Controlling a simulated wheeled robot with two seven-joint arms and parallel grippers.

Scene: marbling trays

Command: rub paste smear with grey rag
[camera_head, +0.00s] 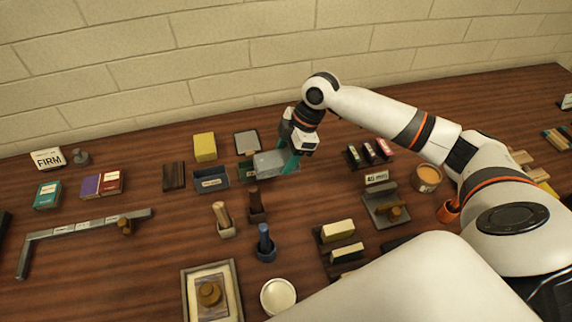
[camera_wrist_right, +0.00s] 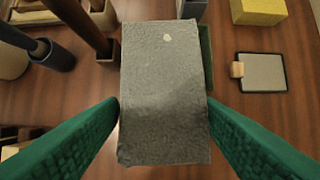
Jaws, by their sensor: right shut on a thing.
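My right gripper (camera_head: 282,160) has green fingers and is shut on the grey rag (camera_head: 268,164), a thick, rough grey block. In the right wrist view the rag (camera_wrist_right: 163,120) sits between the two green fingers and has a small pale spot near its far end. The rag appears to be above the table, over part of a dark green thing (camera_wrist_right: 206,60). I cannot clearly make out a paste smear; a grey slab with a dark rim (camera_wrist_right: 262,88) lies beside the rag, with a small tan piece at its edge. My left gripper is not in view.
A yellow block (camera_head: 205,147) and a blue-grey tray (camera_head: 211,179) stand left of the rag. Stamps in holders, a blue pestle-like tool (camera_head: 264,240) and a white bowl (camera_head: 278,296) are nearer. A rack of coloured pieces (camera_head: 369,154) is to the right. The brick wall closes the back.

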